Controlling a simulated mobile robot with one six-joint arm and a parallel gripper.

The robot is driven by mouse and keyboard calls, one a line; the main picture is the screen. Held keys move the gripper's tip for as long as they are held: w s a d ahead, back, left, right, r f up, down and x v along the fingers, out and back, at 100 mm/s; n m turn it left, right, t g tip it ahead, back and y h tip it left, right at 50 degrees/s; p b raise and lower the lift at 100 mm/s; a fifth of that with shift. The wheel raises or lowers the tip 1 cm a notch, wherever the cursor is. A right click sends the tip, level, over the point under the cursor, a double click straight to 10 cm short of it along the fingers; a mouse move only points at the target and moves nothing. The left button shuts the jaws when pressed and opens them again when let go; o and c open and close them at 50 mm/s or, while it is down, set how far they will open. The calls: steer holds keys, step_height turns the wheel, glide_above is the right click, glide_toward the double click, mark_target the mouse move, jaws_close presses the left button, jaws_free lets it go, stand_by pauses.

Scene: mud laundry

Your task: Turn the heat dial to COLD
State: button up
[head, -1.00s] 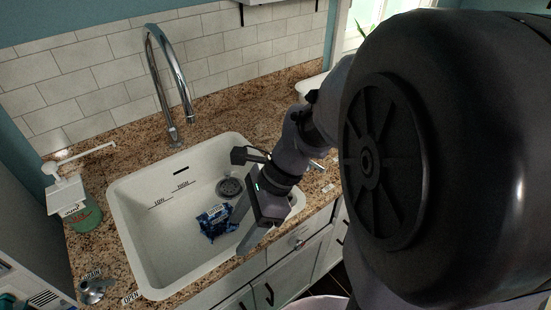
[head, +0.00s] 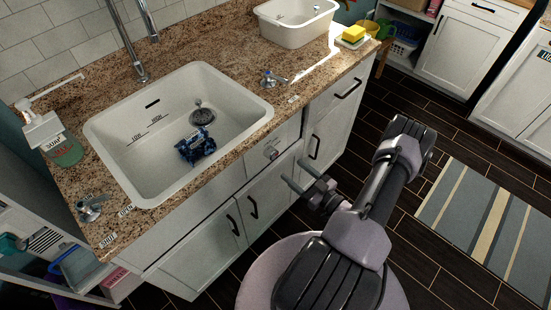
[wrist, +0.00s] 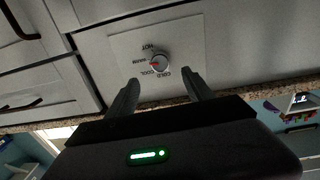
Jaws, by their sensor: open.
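The heat dial (head: 271,153) is a small round knob on a pale panel on the sink cabinet's front. In the wrist view, the dial (wrist: 160,62) has printed labels HOT, WARM, COOL and COLD around it. Its red mark appears to point toward WARM. My gripper (head: 293,171) is open and empty, in front of the cabinet with its fingers toward the panel. In the wrist view, my gripper's (wrist: 160,84) two fingers stand apart, with the dial between and beyond their tips. It does not appear to touch the dial.
The white sink (head: 150,180) holds a blue crumpled item (head: 196,146). The granite counter (head: 215,50) carries a tap handle (head: 272,78), a white basin (head: 292,35) and a yellow sponge (head: 353,33). Cabinet handles (head: 253,207) stick out below. A striped rug (head: 490,225) lies on the right.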

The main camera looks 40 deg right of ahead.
mark_target(275, 156)
steer(key=w, duration=0.3)
steer(key=w+b, duration=0.1)
steer(key=w, duration=0.5)
steer(key=shift+w+a+b, duration=0.25)
steer(key=shift+w+b, duration=0.1)
steer(key=shift+b, duration=0.05)
jaws_close()
